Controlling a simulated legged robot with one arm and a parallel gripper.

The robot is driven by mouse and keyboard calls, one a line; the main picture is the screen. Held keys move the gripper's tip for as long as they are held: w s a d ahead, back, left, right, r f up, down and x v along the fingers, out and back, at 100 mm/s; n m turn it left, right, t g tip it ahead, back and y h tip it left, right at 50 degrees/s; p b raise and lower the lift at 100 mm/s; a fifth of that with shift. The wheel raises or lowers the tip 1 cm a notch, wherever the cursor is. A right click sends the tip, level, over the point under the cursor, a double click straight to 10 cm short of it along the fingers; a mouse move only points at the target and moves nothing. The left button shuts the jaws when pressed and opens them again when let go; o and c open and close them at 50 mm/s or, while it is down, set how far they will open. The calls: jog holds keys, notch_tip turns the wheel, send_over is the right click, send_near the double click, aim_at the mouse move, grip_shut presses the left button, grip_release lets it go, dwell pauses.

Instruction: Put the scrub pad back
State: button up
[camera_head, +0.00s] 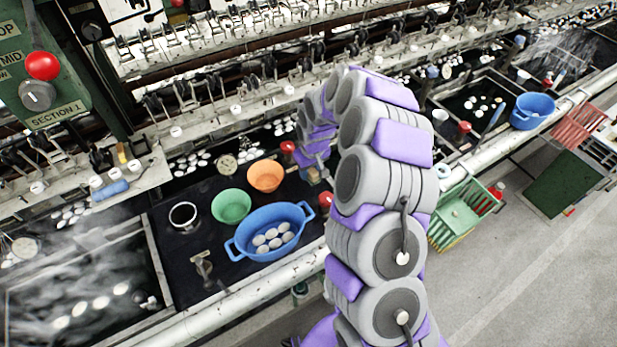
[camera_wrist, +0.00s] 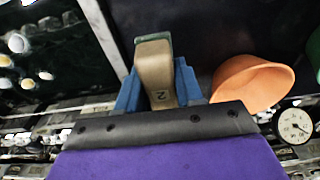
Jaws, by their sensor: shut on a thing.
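The scrub pad (camera_wrist: 154,68) looks like a tan block with a dark green end and a "2" on its face. It shows in the wrist view, between the blue fingers of my gripper (camera_wrist: 158,88), which is shut on it. Its green end points away from the palm. An orange bowl (camera_wrist: 248,82) is to the right of the gripper in that view, apart from it. In the head view my arm curves up over the basin row; the gripper end is mostly hidden behind it and the pad cannot be made out.
On the dark counter (camera_head: 165,235) stand a green bowl (camera_head: 231,206), the orange bowl (camera_head: 265,175), a blue basin (camera_head: 270,250) with several pale cocoons, and a metal cup (camera_head: 183,215). A steaming basin is at left. A green crate (camera_head: 462,210) hangs right of my arm.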

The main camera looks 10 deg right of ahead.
aim_at(308, 178)
jog(key=f, duration=0.3)
jog(key=shift+d, duration=0.2)
jog(key=shift+a+f, duration=0.1)
jog(key=shift+f, duration=0.1)
jog(key=shift+a+r, duration=0.1)
jog(key=shift+a, duration=0.35)
jog(key=shift+d+f, duration=0.2)
jog(key=shift+f, duration=0.2)
jog(key=o, duration=0.9)
jog(key=shift+d, duration=0.2)
jog(key=shift+o, duration=0.2)
jog(key=shift+a, duration=0.15)
jog(key=shift+a, duration=0.2)
jog(key=shift+w+r+b, duration=0.1)
jog(key=shift+r+b, duration=0.1)
jog(key=shift+b, duration=0.2)
